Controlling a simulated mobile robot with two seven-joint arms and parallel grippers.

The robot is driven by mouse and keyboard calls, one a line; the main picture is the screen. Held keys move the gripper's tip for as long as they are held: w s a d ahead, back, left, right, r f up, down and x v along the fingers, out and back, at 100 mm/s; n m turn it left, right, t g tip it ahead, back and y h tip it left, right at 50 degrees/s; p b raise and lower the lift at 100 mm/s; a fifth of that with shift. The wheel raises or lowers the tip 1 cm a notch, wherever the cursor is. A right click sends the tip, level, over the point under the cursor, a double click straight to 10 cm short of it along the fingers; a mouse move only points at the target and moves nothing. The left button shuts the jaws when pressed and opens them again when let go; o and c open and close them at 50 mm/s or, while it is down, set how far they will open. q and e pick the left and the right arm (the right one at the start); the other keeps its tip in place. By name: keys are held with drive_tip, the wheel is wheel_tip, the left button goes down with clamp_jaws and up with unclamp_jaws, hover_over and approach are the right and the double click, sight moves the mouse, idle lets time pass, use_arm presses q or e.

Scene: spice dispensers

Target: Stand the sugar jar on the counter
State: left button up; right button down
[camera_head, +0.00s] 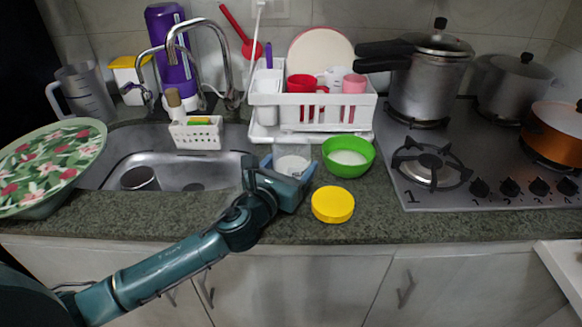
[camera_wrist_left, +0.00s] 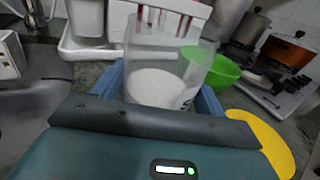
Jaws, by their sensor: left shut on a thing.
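The sugar jar (camera_head: 292,161) is a clear container partly filled with white sugar, without a lid on it. It is at the counter by the sink's right edge, left of the green bowl. My left gripper (camera_head: 289,169) is shut on it, with one blue finger on each side. In the left wrist view the jar (camera_wrist_left: 165,85) stands roughly upright between the fingers. Its base is hidden behind the gripper, so I cannot tell whether it touches the counter (camera_head: 380,215). My right gripper is not in view.
A green bowl (camera_head: 348,156) with white contents stands close right of the jar. A yellow lid (camera_head: 333,205) lies in front. A white dish rack (camera_head: 330,112) is behind, the sink (camera_head: 105,172) left, the stove (camera_head: 465,160) right. Counter between lid and stove is clear.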

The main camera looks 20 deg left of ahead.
use_arm(q)
drive_tip(key=shift+r, duration=0.2)
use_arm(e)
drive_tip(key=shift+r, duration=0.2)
use_arm(q)
drive_tip(key=shift+f, duration=0.2)
drive_tip(key=o, duration=1.4)
drive_tip(key=shift+o, duration=0.2)
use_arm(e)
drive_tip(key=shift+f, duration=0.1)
use_arm(q)
drive_tip(key=shift+r, duration=0.2)
drive_tip(key=s, duration=0.3)
drive_tip(key=s+a, duration=0.1)
drive_tip(key=s, duration=0.3)
drive_tip(key=s+a, duration=0.1)
drive_tip(key=s, duration=0.2)
drive_tip(key=shift+s+f+b, duration=0.15)
drive_tip(key=shift+s+b, duration=0.1)
drive_tip(key=shift+b, duration=0.1)
drive_tip(key=shift+s+a, duration=0.15)
drive_tip(key=shift+s, duration=0.5)
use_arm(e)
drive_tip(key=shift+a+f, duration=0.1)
